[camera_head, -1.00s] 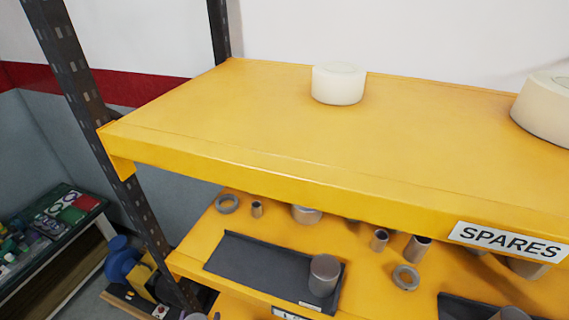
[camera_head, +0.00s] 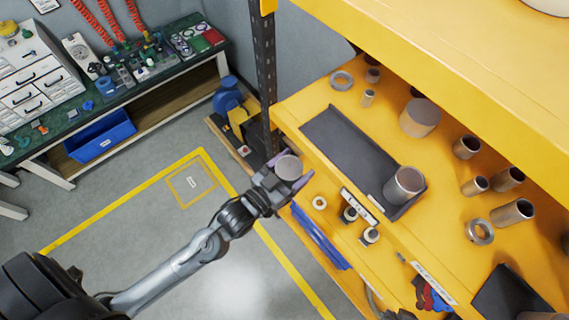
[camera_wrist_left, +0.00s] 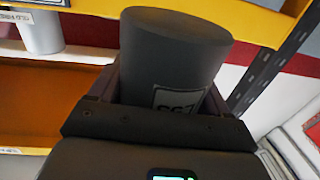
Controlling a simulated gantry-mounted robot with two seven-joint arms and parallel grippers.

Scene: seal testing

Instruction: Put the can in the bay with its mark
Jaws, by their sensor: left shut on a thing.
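My left gripper (camera_head: 284,176) is shut on a grey can (camera_head: 289,167), held out in front of the yellow shelf's left end. In the left wrist view the can (camera_wrist_left: 175,50) stands up between the fingers; its pale label is partly hidden by the gripper, and I cannot read the mark surely. On the shelf a dark tray-like bay (camera_head: 340,140) has a similar can (camera_head: 405,185) at its right end and a white tag (camera_head: 358,205) at its front edge. A second dark bay (camera_head: 505,295) shows at the lower right. My right gripper is out of view.
The upper yellow shelf (camera_head: 450,60) overhangs the bays. Several tubes, a ring (camera_head: 480,231) and a wide pale cylinder (camera_head: 420,117) stand around them. A dark rack post (camera_head: 265,80) rises behind the gripper. The first bay's left part is bare.

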